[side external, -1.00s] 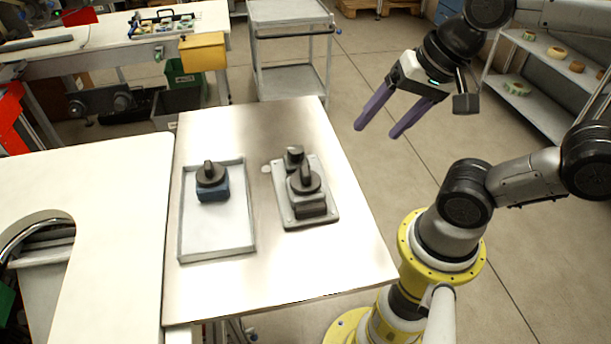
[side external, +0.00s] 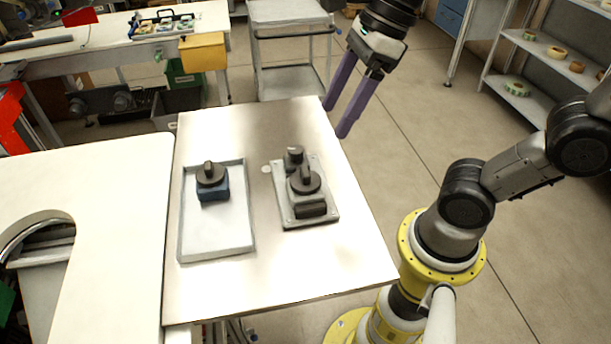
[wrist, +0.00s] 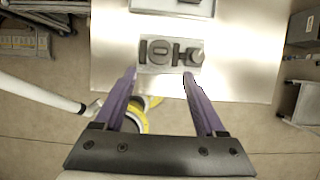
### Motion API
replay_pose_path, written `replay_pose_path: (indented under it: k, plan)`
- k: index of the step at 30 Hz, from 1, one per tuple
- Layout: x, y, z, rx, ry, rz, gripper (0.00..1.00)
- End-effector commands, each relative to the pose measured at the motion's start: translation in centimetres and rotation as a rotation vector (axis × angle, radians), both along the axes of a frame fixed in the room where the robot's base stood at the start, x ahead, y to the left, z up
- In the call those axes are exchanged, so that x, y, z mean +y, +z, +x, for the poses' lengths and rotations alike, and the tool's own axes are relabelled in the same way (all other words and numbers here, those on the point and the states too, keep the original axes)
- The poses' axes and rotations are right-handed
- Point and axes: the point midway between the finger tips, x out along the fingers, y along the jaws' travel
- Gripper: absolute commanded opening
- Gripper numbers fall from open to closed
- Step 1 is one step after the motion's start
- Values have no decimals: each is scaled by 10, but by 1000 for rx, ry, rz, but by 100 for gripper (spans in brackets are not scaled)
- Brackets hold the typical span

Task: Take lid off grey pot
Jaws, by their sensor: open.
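A grey pot (side external: 305,192) with a round dark lid and raised handle (side external: 305,180) stands on a light grey plate (side external: 325,213) on the right half of the table. Small dark parts sit on the plate in front of and behind it. The group also shows in the wrist view, where the lid (wrist: 158,50) lies between darker parts. A blue pot (side external: 214,189) with a similar dark lid (side external: 210,173) stands in a shallow tray (side external: 215,237) to the left. My gripper (side external: 334,119), with purple fingers, is open and empty, above and beyond the table's far right edge.
The metal table (side external: 281,275) has bare room around the plate and in front of it. A white worktop (side external: 95,230) adjoins on the left. A grey trolley (side external: 292,82) stands behind the table. Shelves with tape rolls (side external: 556,52) stand at far right.

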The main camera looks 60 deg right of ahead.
Motion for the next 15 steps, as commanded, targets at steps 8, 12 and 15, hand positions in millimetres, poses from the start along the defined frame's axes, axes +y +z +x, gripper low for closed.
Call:
replay_pose_path:
  k: [8, 12, 15]
  plan:
    - [14, -48, 13, 4, 3, -1, 72]
    - [17, -59, 16, 3, 1, -2, 72]
    - [18, -64, 18, 2, 1, -1, 72]
